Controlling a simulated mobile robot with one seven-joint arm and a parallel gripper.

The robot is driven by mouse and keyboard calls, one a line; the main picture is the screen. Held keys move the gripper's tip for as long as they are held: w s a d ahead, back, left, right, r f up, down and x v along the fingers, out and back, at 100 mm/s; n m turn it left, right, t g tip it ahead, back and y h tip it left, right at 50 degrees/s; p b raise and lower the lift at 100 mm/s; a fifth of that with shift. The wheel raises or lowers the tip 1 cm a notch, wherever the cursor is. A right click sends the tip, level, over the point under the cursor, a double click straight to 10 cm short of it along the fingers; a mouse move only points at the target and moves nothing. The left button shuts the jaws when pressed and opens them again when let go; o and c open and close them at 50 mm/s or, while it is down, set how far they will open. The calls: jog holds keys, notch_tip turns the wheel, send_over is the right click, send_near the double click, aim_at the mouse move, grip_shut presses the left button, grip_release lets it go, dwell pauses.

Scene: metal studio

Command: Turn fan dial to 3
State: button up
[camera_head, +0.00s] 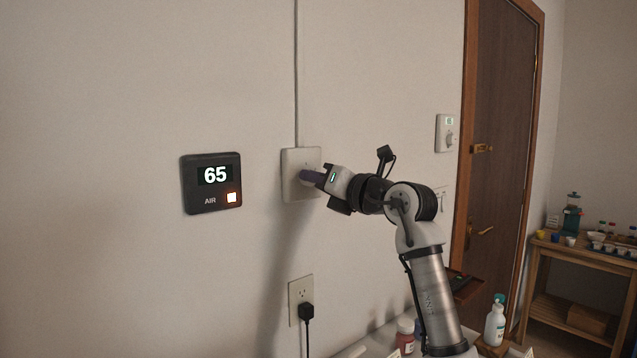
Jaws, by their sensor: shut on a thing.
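The fan dial's pale square plate (290,164) is on the wall left of centre, below a vertical conduit. My gripper (314,177) reaches it from the right and is shut on the round dial (304,178) at the plate's middle. The gripper's fingers cover part of the dial, and its pointer and number marks are too small or hidden to read.
A black display (211,183) reading 65 and AIR hangs to the left. An outlet (299,290) with a black plug is below. A thermostat-like panel (446,133) and door (500,150) are right. Bottles (495,322) stand on the surface below my arm.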

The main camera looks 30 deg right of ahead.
jog(key=m+b, duration=0.1)
jog(key=m, duration=0.7)
jog(key=m+h+b, duration=0.1)
jog(key=m, duration=0.7)
jog(key=shift+a+h+b, duration=0.1)
jog(key=shift+h+b, duration=0.2)
jog(key=shift+b, duration=0.05)
jog(key=o, duration=1)
jog(key=shift+s, duration=0.1)
jog(key=s+b, duration=0.1)
jog(key=s, duration=0.3)
jog(key=s+d+b, duration=0.1)
jog(key=s, duration=0.4)
jog(key=s+b, duration=0.2)
jog(key=s, duration=0.2)
jog(key=shift+s+d+f, duration=0.2)
jog(key=shift+s+f, duration=0.1)
jog(key=shift+f, duration=0.05)
